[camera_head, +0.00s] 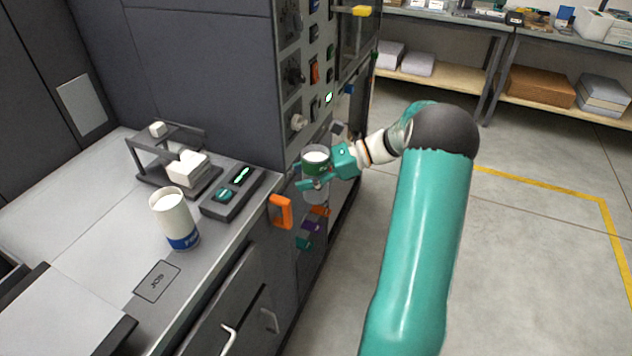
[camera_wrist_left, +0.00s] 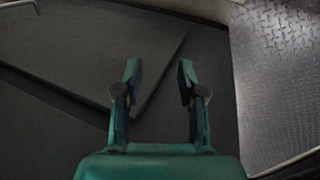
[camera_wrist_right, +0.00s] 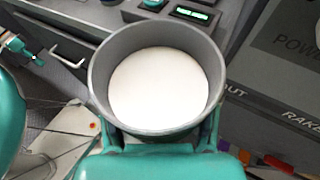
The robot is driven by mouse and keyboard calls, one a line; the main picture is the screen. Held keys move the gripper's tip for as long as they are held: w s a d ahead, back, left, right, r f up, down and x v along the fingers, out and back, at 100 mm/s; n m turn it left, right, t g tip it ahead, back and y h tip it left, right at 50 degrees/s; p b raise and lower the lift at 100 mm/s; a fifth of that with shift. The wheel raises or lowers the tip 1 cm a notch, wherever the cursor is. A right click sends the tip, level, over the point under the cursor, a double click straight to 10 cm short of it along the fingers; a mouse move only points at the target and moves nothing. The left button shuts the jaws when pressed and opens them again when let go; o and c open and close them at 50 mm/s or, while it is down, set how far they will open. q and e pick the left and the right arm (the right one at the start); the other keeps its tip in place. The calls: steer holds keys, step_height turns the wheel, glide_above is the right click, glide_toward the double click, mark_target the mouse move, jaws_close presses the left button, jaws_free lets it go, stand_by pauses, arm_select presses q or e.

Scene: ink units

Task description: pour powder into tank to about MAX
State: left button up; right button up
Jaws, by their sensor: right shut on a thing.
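My right gripper (camera_head: 314,176) is shut on a cup (camera_head: 317,169) with a green band, beside the front of the dark machine. In the right wrist view the cup (camera_wrist_right: 101,90) is grey, upright and holds a broad, level surface of white powder (camera_wrist_right: 160,88). A clear, cylinder-like shape shows just under the cup in the head view; I cannot tell whether it is the tank. No MAX mark can be made out. My left gripper (camera_wrist_left: 159,72) is open and empty in the left wrist view, over dark surfaces.
On the bench at left stand a white canister (camera_head: 172,214) with a blue label, a small device with a lit display (camera_head: 234,190) and a dark stand (camera_head: 150,178). An orange handle (camera_head: 280,211) sticks out near the cup. Open floor (camera_head: 530,240) lies at right.

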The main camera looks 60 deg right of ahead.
steer(key=w+a+r+m+h+p, duration=0.1)
steer(key=w+a+r+m+p, duration=0.1)
steer(key=w+a+r+p, duration=0.2)
steer(key=w+a+r+m+g+h+p, duration=0.1)
steer(key=w+a+r+p, duration=0.3)
steer(key=w, duration=0.7)
steer(key=w+a+r+m+g+h+p, duration=0.1)
steer(key=w+a+r+p, duration=0.3)
steer(key=w, duration=0.4)
steer(key=shift+w+m+h+p, duration=0.25)
steer(key=shift+m+h+p, duration=0.35)
steer(key=shift+m+p, duration=0.25)
stand_by(0.4)
steer(key=t+b, duration=0.1)
steer(key=b, duration=0.4)
steer(key=s+r+n+t+b, duration=0.1)
steer(key=b, duration=0.4)
steer(key=s+r+t+b, duration=0.1)
steer(key=t+b, duration=0.1)
steer(key=b, duration=0.4)
steer(key=shift+a+r, duration=0.2)
steer(key=shift+a, duration=0.05)
